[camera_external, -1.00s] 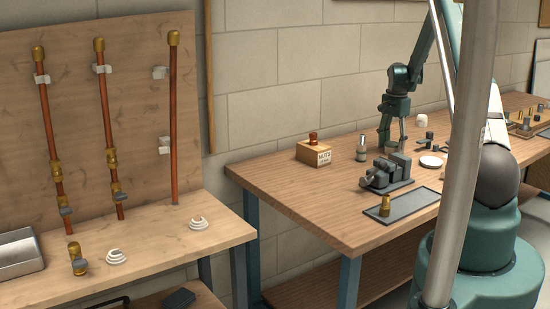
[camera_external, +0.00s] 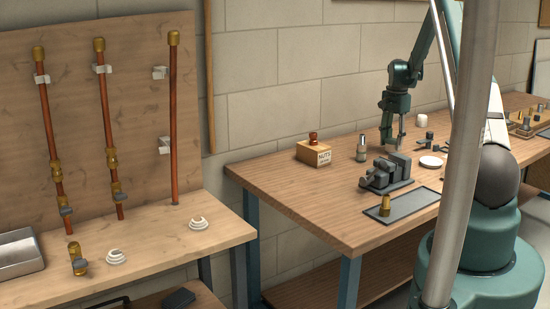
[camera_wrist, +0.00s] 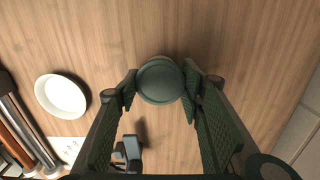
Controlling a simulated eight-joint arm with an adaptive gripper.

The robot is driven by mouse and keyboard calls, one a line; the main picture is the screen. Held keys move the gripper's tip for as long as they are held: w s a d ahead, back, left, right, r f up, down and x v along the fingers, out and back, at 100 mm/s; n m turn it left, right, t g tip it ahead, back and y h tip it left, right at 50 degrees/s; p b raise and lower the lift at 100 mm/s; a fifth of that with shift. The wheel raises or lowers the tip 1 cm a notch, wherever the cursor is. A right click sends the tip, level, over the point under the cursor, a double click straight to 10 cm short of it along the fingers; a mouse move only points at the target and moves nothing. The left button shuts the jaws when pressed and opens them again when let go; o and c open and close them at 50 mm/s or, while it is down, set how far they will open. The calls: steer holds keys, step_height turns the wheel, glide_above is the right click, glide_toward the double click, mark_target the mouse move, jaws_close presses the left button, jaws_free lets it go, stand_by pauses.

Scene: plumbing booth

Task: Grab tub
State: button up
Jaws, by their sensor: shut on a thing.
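The tub (camera_wrist: 160,82) shows from above in the wrist view as a round, dark green top. It sits between the two fingertips of my gripper (camera_wrist: 160,88), with a finger against each side. My gripper is shut on it. In the external view my gripper (camera_external: 392,141) points down at the back of the right workbench (camera_external: 290,188). The tub cannot be made out clearly there. Its lower part is hidden in the wrist view, so I cannot tell whether it touches the bench.
A white dish (camera_wrist: 60,95) lies left of the tub in the wrist view. A dark fitting (camera_wrist: 128,152) is below it. In the external view a grey vise (camera_external: 386,174), a metallic canister (camera_external: 361,149) and a white jar (camera_external: 422,120) stand nearby. The bench's left front is clear.

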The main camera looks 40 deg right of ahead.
mark_target(393, 140)
step_height(393, 140, up, 9)
steer(key=shift+f, duration=0.15)
stand_by(0.4)
stand_by(0.5)
